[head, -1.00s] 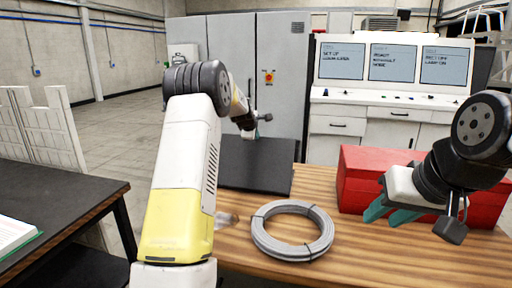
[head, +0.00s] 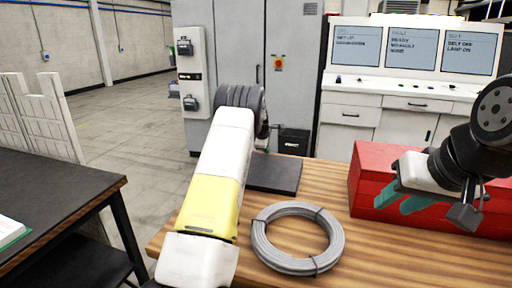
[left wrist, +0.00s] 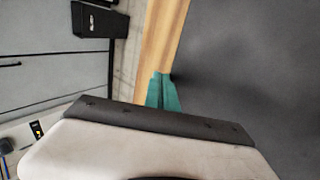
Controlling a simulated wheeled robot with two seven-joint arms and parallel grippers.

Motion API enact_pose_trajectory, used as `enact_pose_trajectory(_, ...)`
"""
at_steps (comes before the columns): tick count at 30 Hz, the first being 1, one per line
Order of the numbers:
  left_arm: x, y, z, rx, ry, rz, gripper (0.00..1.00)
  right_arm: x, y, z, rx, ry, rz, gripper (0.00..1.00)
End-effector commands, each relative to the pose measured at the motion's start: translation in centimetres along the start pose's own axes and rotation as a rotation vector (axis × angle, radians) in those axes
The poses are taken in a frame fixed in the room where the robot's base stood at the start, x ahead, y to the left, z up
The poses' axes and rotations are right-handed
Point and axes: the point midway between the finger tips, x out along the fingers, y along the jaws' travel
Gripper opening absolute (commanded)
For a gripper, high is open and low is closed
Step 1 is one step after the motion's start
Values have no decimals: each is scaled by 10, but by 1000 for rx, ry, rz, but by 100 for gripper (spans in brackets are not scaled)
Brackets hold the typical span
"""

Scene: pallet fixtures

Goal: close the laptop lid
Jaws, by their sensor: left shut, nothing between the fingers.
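The laptop is a dark grey slab (head: 276,174) on the wooden table, partly hidden by my left arm in the head view. It looks low and flat, with its lid down; I cannot tell whether a small gap remains. In the left wrist view a large dark grey surface (left wrist: 255,60), apparently the laptop, fills the right side. My left gripper's teal fingers (left wrist: 163,92) are together and empty, beside that surface's edge; whether they touch it is unclear. The head view hides them behind the arm. My right gripper (head: 402,198) is open and empty in front of the red box.
A grey cable coil (head: 335,240) lies on the table (head: 400,262) in front of the laptop. A red box (head: 368,165) stands at right. A black table (head: 60,190) is at left. A control console (head: 345,100) and grey cabinets (head: 225,60) stand behind.

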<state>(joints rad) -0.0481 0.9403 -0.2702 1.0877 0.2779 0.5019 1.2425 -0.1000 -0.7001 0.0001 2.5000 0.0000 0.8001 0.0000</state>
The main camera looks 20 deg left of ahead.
Motion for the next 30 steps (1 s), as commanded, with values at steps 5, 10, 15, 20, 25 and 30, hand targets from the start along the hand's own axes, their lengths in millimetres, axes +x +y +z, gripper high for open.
enact_pose_trajectory(5, 17, -7, 0, 0, 0, -1, 0, 0, 0, 0, 0, 0, 0, 36)
enact_pose_trajectory(10, 24, -11, 0, 0, 0, 0, 0, 0, 0, 0, 0, 0, 0, 36)
enact_pose_trajectory(15, 27, -12, 0, 0, 0, 1, 0, 0, 0, 0, 0, 0, 0, 36)
enact_pose_trajectory(20, 27, -12, 0, 0, 0, 1, 0, 0, 0, 0, 0, 0, 0, 36)
enact_pose_trajectory(25, 27, -12, 0, 0, 0, 0, 0, 0, 0, 0, 0, 0, 0, 36)
enact_pose_trajectory(30, 18, -11, 0, 0, 0, 1, 0, 0, 0, 0, 0, 0, 0, 36)
